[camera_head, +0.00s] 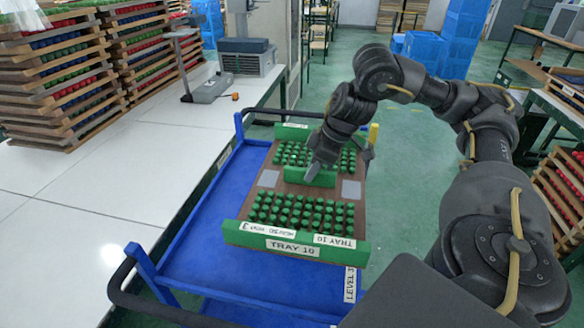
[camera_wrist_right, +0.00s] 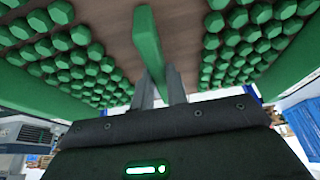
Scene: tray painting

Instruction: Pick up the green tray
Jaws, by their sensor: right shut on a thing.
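The green tray (camera_head: 268,187) has a brown wooden base, green end walls, a green middle bar (camera_head: 312,178) and rows of green knobs. It sits over the blue cart (camera_head: 200,245) in the head view; whether it touches the cart is not clear. My right gripper (camera_head: 318,165) reaches down to the tray's middle. In the right wrist view its two fingers (camera_wrist_right: 162,85) are shut on the green middle bar (camera_wrist_right: 148,45), with knobs on both sides. My left gripper is not in view.
A long white table (camera_head: 80,195) runs along the left, with stacked trays (camera_head: 60,85) and a scale (camera_head: 207,88) on it. Blue crates (camera_head: 425,50) stand at the back right. Another tray stack (camera_head: 560,195) stands at the right. Green floor is open behind the cart.

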